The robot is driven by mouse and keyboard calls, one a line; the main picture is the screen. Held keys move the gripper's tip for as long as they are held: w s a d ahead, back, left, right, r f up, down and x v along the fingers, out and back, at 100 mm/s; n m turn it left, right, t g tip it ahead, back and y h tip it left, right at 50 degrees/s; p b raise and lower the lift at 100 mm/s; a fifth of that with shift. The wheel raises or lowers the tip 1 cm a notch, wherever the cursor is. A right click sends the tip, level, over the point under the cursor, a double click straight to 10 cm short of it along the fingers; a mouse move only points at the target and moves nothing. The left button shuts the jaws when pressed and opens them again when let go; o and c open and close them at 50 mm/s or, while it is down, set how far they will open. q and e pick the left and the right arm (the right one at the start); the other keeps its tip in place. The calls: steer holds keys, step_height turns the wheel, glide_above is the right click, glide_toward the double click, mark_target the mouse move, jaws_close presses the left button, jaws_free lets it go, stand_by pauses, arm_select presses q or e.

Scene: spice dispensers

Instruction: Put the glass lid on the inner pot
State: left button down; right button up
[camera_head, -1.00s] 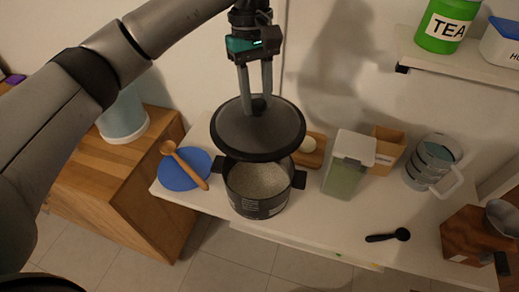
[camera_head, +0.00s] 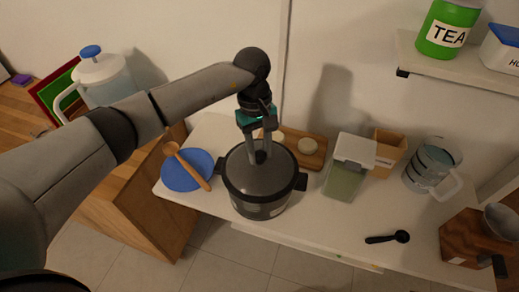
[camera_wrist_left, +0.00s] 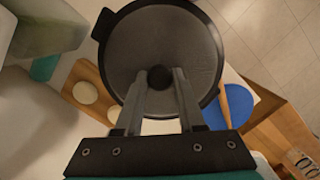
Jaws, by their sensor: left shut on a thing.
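The dark-rimmed round glass lid (camera_head: 243,178) is level over the dark inner pot (camera_head: 262,209), covering its mouth. The lid's rim appears to rest on the pot's rim, though a small gap cannot be ruled out. My left gripper (camera_head: 261,158) points down from above and is shut on the lid's dark knob. In the left wrist view, the gripper (camera_wrist_left: 160,80) has its fingers on either side of the knob, and the lid (camera_wrist_left: 165,40) hides the pot beneath it. The pot's side handles stick out left and right. The pot's contents are hidden. My right gripper is not in view.
A blue plate (camera_head: 181,172) with a wooden spoon (camera_head: 190,165) lies left of the pot. A wooden board (camera_head: 315,158) with pale round items is behind. A green-filled container (camera_head: 345,180) stands to the right. A black scoop (camera_head: 388,238) lies at front right, with clear counter around it.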

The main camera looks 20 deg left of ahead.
arm_select(q)
steer(key=c, duration=0.5)
jaws_free()
steer(key=shift+f, duration=0.1)
steer(key=r, duration=0.4)
steer(key=w+a+r+b, duration=0.1)
steer(key=r, duration=0.7)
steer(key=shift+w+a, duration=0.15)
steer(key=shift+f, duration=0.1)
